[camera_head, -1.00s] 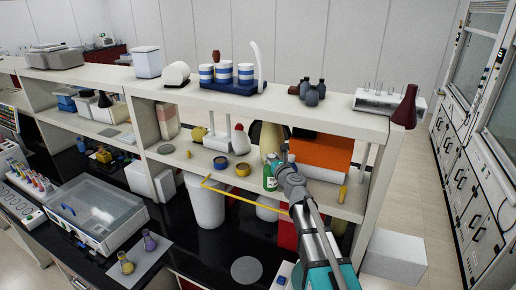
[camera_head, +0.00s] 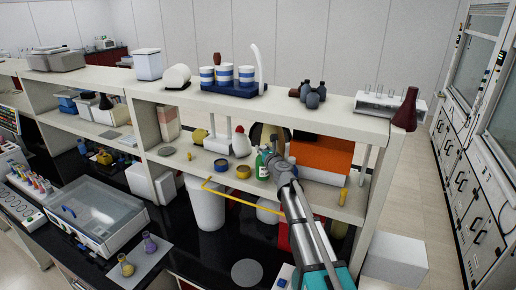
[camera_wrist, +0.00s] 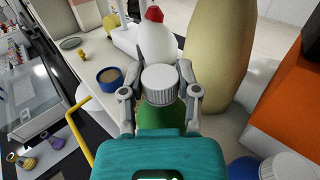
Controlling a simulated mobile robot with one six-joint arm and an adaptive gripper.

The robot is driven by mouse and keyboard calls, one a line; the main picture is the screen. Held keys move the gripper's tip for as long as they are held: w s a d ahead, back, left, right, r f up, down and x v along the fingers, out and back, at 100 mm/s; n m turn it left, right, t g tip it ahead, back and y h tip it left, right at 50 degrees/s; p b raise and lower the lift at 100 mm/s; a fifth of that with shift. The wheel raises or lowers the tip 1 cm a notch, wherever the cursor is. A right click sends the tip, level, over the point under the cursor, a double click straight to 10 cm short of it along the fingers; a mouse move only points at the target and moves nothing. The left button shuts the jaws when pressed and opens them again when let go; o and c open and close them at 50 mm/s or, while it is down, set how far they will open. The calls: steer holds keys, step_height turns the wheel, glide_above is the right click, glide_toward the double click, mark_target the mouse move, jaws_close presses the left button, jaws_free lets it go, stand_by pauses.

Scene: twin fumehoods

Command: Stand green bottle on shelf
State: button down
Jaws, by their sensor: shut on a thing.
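The green bottle (camera_head: 262,168) is in my gripper at the shelf (camera_head: 205,165), upright or nearly so. In the wrist view, its white ribbed cap (camera_wrist: 168,84) shows between the two fingers, with green body (camera_wrist: 168,115) below it. My gripper (camera_wrist: 160,95) is shut on the bottle near its neck. In the head view, my gripper (camera_head: 268,155) partly hides the bottle's right side. Whether the bottle's base touches the shelf I cannot tell.
A white bottle with a red cap (camera_head: 241,142) stands just behind left. A large tan vessel (camera_wrist: 215,50) is close behind. An orange box (camera_head: 322,157) is to the right. A yellow rail (camera_head: 240,196) runs along the front.

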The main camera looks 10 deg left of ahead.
steer(key=x, duration=0.4)
steer(key=shift+w+a, duration=0.1)
steer(key=shift+w, duration=0.15)
steer(key=shift+s+f+b, duration=0.4)
steer(key=shift+f+b, duration=0.35)
steer(key=shift+b, duration=0.05)
steer(key=shift+f+b, duration=0.6)
steer(key=shift+f, duration=0.05)
steer(key=shift+c, duration=1.7)
jaws_free()
steer(key=shift+r, duration=0.2)
steer(key=p+v, duration=0.1)
steer(key=v, duration=1.1)
steer(key=shift+d+r, duration=0.2)
steer(key=shift+r, duration=0.25)
